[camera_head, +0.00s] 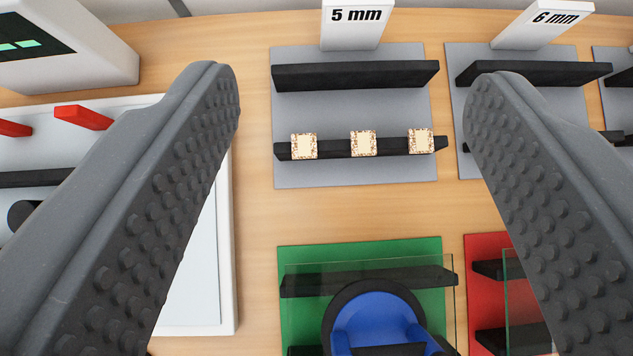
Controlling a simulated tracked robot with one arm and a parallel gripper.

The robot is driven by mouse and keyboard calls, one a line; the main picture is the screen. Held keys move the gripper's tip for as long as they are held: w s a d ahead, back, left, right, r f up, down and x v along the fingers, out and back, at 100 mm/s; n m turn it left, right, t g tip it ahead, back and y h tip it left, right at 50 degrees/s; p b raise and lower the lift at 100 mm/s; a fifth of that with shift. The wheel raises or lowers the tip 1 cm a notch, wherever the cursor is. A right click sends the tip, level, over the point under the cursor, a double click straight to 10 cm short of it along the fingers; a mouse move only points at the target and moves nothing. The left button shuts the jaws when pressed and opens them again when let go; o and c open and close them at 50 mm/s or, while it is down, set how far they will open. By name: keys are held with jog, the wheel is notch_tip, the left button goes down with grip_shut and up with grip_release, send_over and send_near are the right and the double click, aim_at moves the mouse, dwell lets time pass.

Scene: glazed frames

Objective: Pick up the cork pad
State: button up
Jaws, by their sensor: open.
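Three small square cork pads show in the head camera view, speckled tan at the edges with pale tops. The left pad (304,146), the middle pad (363,143) and the right pad (421,141) sit in a row on a black bar (335,148). The bar lies on a grey plate (350,111) under a "5 mm" sign (355,20). My gripper (355,85) is open and empty. No pad is between the finger surfaces in contact.
A "6 mm" sign (543,22) and grey plate stand at right. Below are a green plate (300,262) with a glass pane and blue part (378,322), and a red plate (486,250). A white device with red levers (83,117) is at left. Bare wood (355,213) lies between.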

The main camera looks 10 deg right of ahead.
jog(key=w+f+g+p, duration=0.5)
jog(key=w+f, duration=0.1)
jog(key=f, duration=0.4)
jog(key=g+y+p, duration=0.1)
jog(key=g+p, duration=0.4)
send_over(304, 146)
jog(key=s, duration=0.1)
notch_tip(304, 146, down, 11)
jog(key=shift+n, duration=0.4)
jog(key=f, duration=0.3)
jog(key=f+p, duration=0.1)
jog(key=f, duration=0.2)
jog(key=shift+a+f, duration=0.2)
jog(key=shift+f, duration=0.05)
jog(key=shift+w+d+f+p, duration=0.15)
jog(key=shift+f+p, duration=0.1)
jog(key=shift+f, duration=0.65)
jog(key=shift+w+f+p, duration=0.2)
jog(key=shift+f+p, duration=0.05)
jog(key=shift+f, duration=0.6)
jog(key=shift+w+d+f+p, duration=0.15)
jog(key=shift+f+p, duration=0.1)
jog(key=shift+f, duration=0.65)
jog(key=shift+a+f, duration=0.1)
jog(key=shift+f, duration=0.3)
jog(key=c, duration=0.9)
